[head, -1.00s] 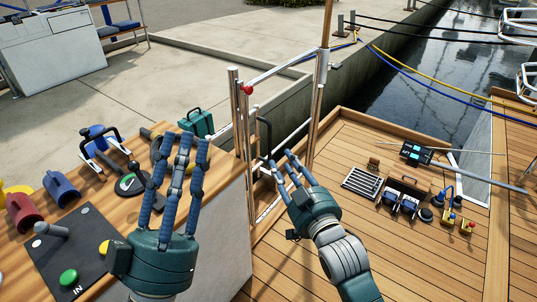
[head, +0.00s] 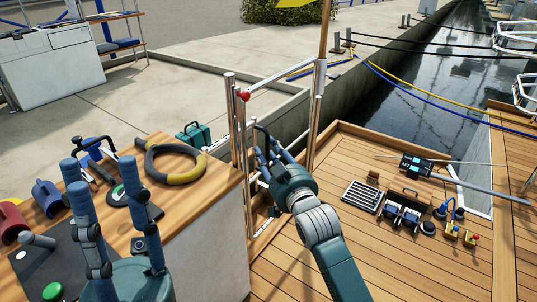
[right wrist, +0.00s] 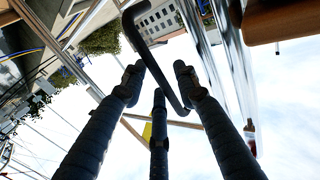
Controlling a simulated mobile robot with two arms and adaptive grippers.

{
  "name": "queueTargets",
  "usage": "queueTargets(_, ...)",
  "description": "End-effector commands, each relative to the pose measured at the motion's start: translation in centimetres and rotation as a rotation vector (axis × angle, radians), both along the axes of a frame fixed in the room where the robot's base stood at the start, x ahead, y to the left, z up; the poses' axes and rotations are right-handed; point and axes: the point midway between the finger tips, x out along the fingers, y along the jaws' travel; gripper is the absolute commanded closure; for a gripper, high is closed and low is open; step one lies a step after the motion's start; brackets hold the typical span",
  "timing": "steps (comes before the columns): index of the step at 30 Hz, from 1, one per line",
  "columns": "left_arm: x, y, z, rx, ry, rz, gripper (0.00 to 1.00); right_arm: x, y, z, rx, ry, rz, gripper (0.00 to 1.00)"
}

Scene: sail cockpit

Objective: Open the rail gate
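The rail gate (head: 283,77) is a steel tube frame between upright metal posts at the edge of the wooden deck. A red knob (head: 243,96) sits near the top of its left side. A black bar handle (head: 264,130) is on the gate. My right gripper (head: 268,158) is at this handle with its fingers apart. In the right wrist view the bent black handle (right wrist: 147,57) runs between the spread fingers (right wrist: 158,80); contact is unclear. My left gripper (head: 100,175) is open and empty over the wooden counter.
The counter (head: 205,205) at left carries a black-and-yellow ring (head: 178,163), mugs and a dark panel with a green button (head: 53,291). A teal case (head: 194,134) stands behind it. On the deck at right lie a grate (head: 362,194), gear and a long pole.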

Motion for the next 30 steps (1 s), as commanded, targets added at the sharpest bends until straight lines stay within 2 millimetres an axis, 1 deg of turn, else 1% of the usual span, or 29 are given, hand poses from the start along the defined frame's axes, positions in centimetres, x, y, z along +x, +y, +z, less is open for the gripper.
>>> queueTargets(3, 0.03, 0.00, -0.23, 0.000, 0.001, 0.000, 0.66, 0.45, 0.19, -0.01, 0.000, 0.000, 0.000, 0.70)
queueTargets(10, 0.05, -0.02, -0.19, 0.001, 0.002, 0.000, 0.66, 0.50, 0.20, 0.04, 0.000, 0.000, 0.000, 0.70)
queueTargets(11, 0.05, -0.02, -0.19, 0.001, 0.002, 0.000, 0.66, 0.50, 0.20, 0.03, 0.000, 0.000, 0.000, 0.72)
queueTargets(12, 0.05, -0.02, -0.19, 0.001, 0.002, 0.000, 0.66, 0.49, 0.19, 0.03, 0.000, 0.000, 0.000, 0.80)
queueTargets(14, 0.06, -0.02, -0.21, 0.001, 0.003, 0.000, 0.66, 0.50, 0.18, 0.03, 0.000, 0.000, 0.000, 0.92)
queueTargets(15, 0.05, -0.03, -0.21, 0.001, 0.003, 0.000, 0.66, 0.48, 0.19, 0.03, 0.000, 0.000, 0.000, 1.00)
queueTargets(25, 0.08, -0.04, -0.11, 0.001, 0.004, 0.000, 0.66, 0.41, 0.14, 0.02, 0.000, 0.001, 0.003, 1.00)
queueTargets(30, 0.09, -0.03, 0.40, 0.001, 0.004, 0.000, 0.66, 0.10, -0.39, 0.06, -0.003, 0.002, 0.014, 1.00)
